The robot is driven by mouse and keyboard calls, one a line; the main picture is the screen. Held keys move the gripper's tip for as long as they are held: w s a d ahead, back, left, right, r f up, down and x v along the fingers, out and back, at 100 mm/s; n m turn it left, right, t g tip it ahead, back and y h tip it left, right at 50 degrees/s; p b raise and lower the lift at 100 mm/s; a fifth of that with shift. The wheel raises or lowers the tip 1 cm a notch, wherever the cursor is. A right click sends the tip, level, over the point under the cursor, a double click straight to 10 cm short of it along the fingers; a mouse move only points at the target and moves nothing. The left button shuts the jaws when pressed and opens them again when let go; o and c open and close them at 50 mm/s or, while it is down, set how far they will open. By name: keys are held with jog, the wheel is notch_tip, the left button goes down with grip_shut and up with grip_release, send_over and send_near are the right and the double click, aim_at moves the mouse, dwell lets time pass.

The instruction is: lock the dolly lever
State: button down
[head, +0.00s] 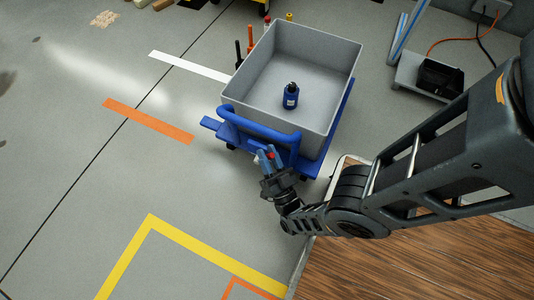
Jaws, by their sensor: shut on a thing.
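The blue dolly (226,134) stands on the grey floor and bears a grey open bin (290,119). Its blue push handle (258,124) runs along the near side of the bin. My gripper (267,158) is at the near side of the dolly, just below the handle. It is shut on a small red piece (271,155), which looks like the tip of the dolly lever. The fingers hide most of the lever, so I cannot tell its angle.
A dark blue bottle (291,97) stands in the bin. Several coloured upright tools (250,40) are behind it. A grey tray with a black box (438,79) lies at the right.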

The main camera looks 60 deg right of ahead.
dwell(0.4)
jog(key=c, duration=1)
grip_release()
